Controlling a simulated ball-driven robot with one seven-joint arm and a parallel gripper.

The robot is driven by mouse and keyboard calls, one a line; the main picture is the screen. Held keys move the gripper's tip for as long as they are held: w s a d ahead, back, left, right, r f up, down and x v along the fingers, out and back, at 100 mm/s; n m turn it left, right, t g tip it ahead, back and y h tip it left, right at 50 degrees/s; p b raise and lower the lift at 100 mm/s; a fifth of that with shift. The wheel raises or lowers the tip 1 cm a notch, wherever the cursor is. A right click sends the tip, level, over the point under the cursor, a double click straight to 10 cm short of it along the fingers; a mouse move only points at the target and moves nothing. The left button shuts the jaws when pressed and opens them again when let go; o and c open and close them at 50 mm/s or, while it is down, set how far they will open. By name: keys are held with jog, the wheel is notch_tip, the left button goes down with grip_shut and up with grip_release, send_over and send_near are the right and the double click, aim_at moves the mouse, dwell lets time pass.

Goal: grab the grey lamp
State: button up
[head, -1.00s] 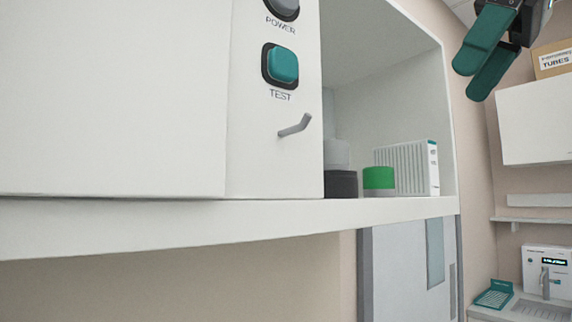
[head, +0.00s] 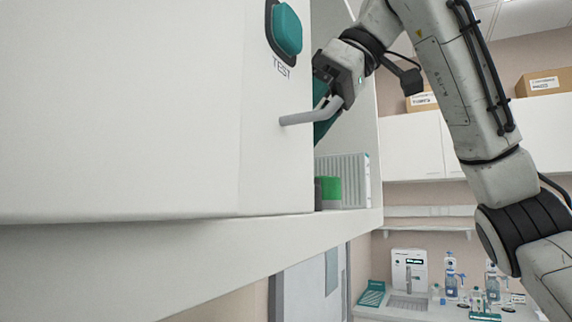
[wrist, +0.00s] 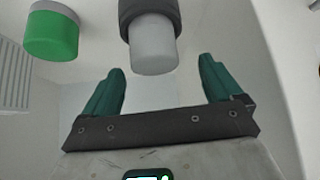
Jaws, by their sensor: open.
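The grey lamp (wrist: 154,45), a pale grey cylinder on a dark base, shows at the top middle of the wrist view. In the head view only a dark sliver of its base (head: 318,194) shows at the cabinet edge; the rest is hidden behind the white panel. My gripper (wrist: 161,80) is open and empty, its two teal fingers pointing towards the lamp, which appears centred between them and just beyond the tips. In the head view my gripper (head: 324,118) is inside the shelf opening, partly hidden by the panel and its grey lever.
A green lamp (head: 331,191) stands beside the grey one and shows in the wrist view (wrist: 51,36). A ribbed white box (head: 350,180) stands behind it. The white panel carries a teal TEST button (head: 287,28) and the lever (head: 305,115) near my gripper.

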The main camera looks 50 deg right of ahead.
jog(key=shift+w+d+p+x, duration=0.1)
jog(key=shift+p+x, duration=0.3)
jog(key=shift+x, duration=1)
jog(key=shift+w+d+p+x, duration=0.15)
jog(key=shift+p+x, duration=0.25)
jog(key=shift+x, duration=0.95)
jog(key=shift+r, duration=0.1)
jog(key=shift+c, duration=0.2)
jog(key=c, duration=1)
